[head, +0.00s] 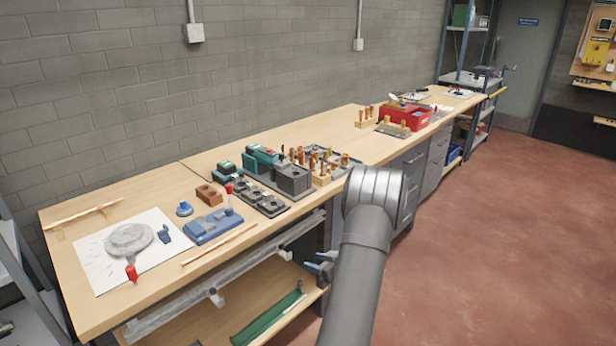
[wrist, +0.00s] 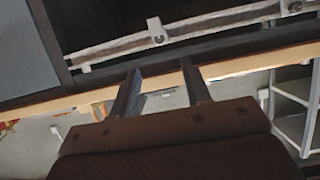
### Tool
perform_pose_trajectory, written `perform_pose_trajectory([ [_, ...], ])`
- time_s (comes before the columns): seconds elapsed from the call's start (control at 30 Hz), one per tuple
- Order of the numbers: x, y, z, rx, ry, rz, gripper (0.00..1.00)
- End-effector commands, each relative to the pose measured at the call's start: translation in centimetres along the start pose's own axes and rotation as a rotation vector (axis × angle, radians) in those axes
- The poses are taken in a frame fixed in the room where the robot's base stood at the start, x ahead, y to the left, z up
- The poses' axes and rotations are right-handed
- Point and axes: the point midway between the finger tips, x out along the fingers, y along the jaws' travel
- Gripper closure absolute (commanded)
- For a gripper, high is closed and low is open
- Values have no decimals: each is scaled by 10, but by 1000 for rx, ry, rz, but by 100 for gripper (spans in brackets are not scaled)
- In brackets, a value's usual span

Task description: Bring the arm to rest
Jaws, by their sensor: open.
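My arm rises from the bottom of the head view and bends in front of the workbench (head: 140,196). My gripper (head: 308,271) shows partly beside the arm, low in front of the bench's front edge; the rest of it is hidden behind the arm. In the wrist view my gripper (wrist: 160,68) has its two dark fingers apart, with nothing between them. The fingers point toward the bench front, where a pale rail (wrist: 200,28) with white brackets runs across.
Blue-grey tools (head: 213,226), a grey fixture block (head: 293,180), copper fittings (head: 322,165) and a red bin (head: 410,116) stand on the bench. A lower shelf (head: 255,298) holds a green item (head: 268,318). The red floor (head: 500,220) to the right is clear.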

Motion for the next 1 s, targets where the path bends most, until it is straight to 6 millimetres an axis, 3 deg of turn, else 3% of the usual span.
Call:
perform_pose_trajectory([
  [0.17,20,-1,1,-1,-1,-3,56],
  [0.8,143,1,0,-1,0,1,56],
  [1.0,166,2,0,-1,0,3,56],
])
